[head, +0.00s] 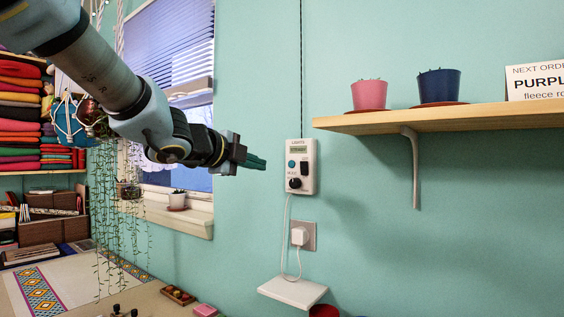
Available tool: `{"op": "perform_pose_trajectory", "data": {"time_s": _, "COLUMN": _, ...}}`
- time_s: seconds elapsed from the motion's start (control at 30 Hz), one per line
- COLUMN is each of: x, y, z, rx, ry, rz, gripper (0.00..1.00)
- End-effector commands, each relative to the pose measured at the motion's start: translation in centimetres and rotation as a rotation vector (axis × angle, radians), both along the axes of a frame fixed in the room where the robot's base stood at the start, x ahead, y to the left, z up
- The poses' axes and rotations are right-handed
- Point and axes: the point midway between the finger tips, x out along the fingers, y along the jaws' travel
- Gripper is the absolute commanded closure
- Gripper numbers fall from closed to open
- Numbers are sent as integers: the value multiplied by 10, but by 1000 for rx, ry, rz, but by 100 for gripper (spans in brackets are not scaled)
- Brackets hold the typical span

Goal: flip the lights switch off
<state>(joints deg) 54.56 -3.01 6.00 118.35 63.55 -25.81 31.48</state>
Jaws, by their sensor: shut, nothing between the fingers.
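The lights control box (301,167) is a white unit on the teal wall, in the middle of the head view. It has a small display at the top, a teal round button (291,164), a black rocker switch (304,168) and a black knob (295,183). The rocker's position is too small to tell. My gripper (262,163) is shut and empty, its fingers pointing right towards the box. In the picture there is a gap between the fingertips and the box; the depth between them is hard to tell.
A wooden shelf (450,119) with a pink pot (369,95) and a blue pot (439,86) juts out right of the box. Below are an outlet with a plug (300,236) and a small white shelf (293,291). A window and hanging plants are at left.

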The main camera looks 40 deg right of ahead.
Motion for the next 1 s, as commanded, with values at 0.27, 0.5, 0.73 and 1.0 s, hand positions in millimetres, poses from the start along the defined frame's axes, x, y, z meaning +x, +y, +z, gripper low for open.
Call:
{"op": "perform_pose_trajectory", "data": {"time_s": 0.27, "x": -18, "y": -11, "z": 12, "rx": -3, "ry": -58, "rz": -71, "gripper": 100}}
{"op": "perform_pose_trajectory", "data": {"time_s": 0.5, "x": -17, "y": -12, "z": 11, "rx": -3, "ry": -56, "rz": -68, "gripper": 100}}
{"op": "perform_pose_trajectory", "data": {"time_s": 0.73, "x": -10, "y": -38, "z": 5, "rx": 0, "ry": -51, "rz": -68, "gripper": 100}}
{"op": "perform_pose_trajectory", "data": {"time_s": 1.0, "x": 4, "y": -91, "z": -4, "rx": 0, "ry": -52, "rz": -67, "gripper": 100}}
